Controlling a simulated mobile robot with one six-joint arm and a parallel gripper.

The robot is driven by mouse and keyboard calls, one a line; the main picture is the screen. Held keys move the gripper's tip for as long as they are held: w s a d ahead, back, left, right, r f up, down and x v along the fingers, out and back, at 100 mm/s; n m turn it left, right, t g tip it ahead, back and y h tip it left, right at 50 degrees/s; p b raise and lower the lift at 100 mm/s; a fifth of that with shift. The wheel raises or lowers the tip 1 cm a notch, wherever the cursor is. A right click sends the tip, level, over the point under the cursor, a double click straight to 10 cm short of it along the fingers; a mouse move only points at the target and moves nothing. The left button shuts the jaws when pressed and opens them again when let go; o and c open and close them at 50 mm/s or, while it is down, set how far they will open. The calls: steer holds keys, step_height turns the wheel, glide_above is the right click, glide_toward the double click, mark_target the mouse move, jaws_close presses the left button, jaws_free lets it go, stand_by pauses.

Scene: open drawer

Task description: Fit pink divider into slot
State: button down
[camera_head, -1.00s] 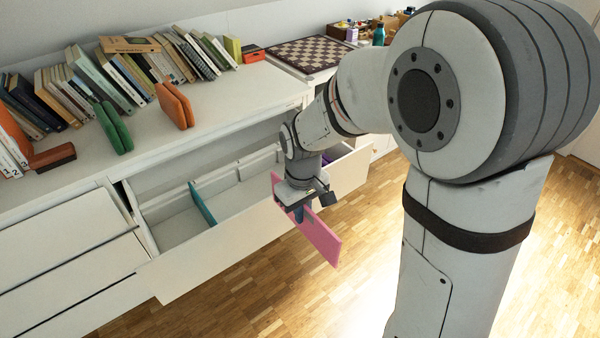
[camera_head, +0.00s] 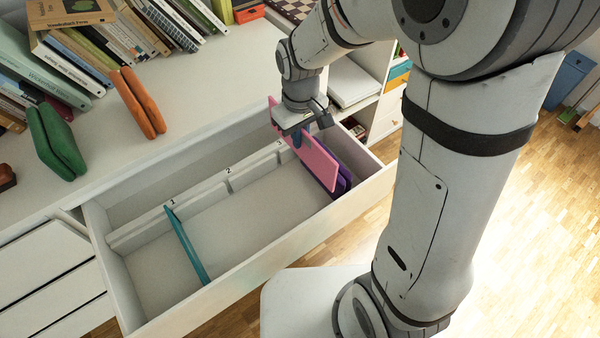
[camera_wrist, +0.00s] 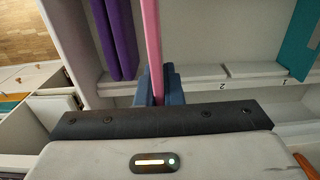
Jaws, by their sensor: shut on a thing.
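The pink divider (camera_head: 314,158) is a thin upright panel in my gripper (camera_head: 298,138). My gripper is shut on its upper edge at the drawer's back wall, near the right end. The divider runs front to back across the open white drawer (camera_head: 240,278); I cannot tell whether its lower edge touches the floor. In the wrist view the pink divider (camera_wrist: 152,40) stands between the blue fingers (camera_wrist: 158,85). Small numbered marks run along the drawer's back rail (camera_head: 205,188). The slot at the divider's lower edge is hidden.
Purple dividers (camera_head: 343,178) stand just right of the pink one; the wrist view shows two (camera_wrist: 113,40). A teal divider (camera_head: 188,245) stands in the drawer's left part. The middle is empty.

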step_height(320, 180, down, 18)
steer(key=b, duration=0.3)
steer(key=shift+w+d+r+b, duration=0.1)
steer(key=shift+w+d+b, duration=0.05)
steer(key=shift+b, duration=0.15)
steer(key=shift+f, duration=0.2)
steer(key=c, duration=1.6)
jaws_free()
steer(key=shift+o, duration=0.2)
